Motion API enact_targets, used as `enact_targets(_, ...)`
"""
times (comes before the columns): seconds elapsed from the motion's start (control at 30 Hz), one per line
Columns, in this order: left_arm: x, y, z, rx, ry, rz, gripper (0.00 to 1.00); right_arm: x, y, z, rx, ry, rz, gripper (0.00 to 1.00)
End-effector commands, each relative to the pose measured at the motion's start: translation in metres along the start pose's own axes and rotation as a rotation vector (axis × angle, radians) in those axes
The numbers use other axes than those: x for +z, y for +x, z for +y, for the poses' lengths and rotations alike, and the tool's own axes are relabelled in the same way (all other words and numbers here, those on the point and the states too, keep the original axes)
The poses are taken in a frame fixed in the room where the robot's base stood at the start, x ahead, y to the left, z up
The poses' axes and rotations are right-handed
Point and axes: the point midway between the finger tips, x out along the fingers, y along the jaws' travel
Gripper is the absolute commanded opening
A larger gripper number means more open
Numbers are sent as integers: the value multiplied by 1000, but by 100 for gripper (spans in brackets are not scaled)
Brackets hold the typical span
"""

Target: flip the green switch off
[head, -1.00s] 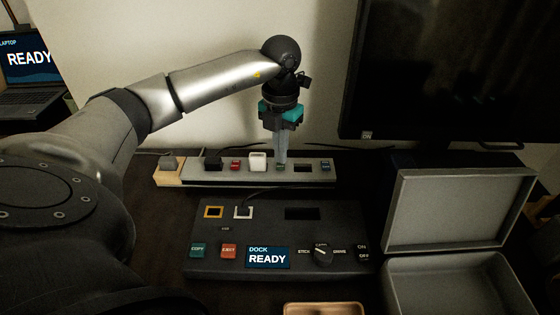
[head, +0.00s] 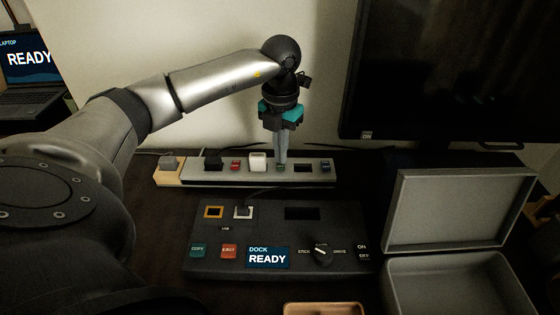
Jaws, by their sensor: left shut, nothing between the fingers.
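The green switch (head: 281,168) is a small piece on the power strip (head: 208,181), right of a white plug (head: 257,161). My left gripper (head: 281,162) points straight down with its fingers shut and empty. Its fingertips are right at the green switch, over its back part, and hide some of it. I cannot tell whether they touch it or which way the switch is tilted. My right gripper is not in view.
A red switch (head: 235,165) and a blue switch (head: 325,166) sit on the same strip. The dock panel (head: 205,265) lies in front of it. An open grey case (head: 446,204) stands at the right, under a dark monitor (head: 450,75).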

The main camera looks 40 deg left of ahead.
Motion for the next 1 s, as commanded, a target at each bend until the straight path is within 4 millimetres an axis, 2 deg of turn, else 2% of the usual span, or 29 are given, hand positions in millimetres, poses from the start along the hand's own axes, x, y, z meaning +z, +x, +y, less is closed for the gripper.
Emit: enact_targets(1.0, 0, 6, 0, 0, 0, 1, 0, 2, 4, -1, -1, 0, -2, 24)
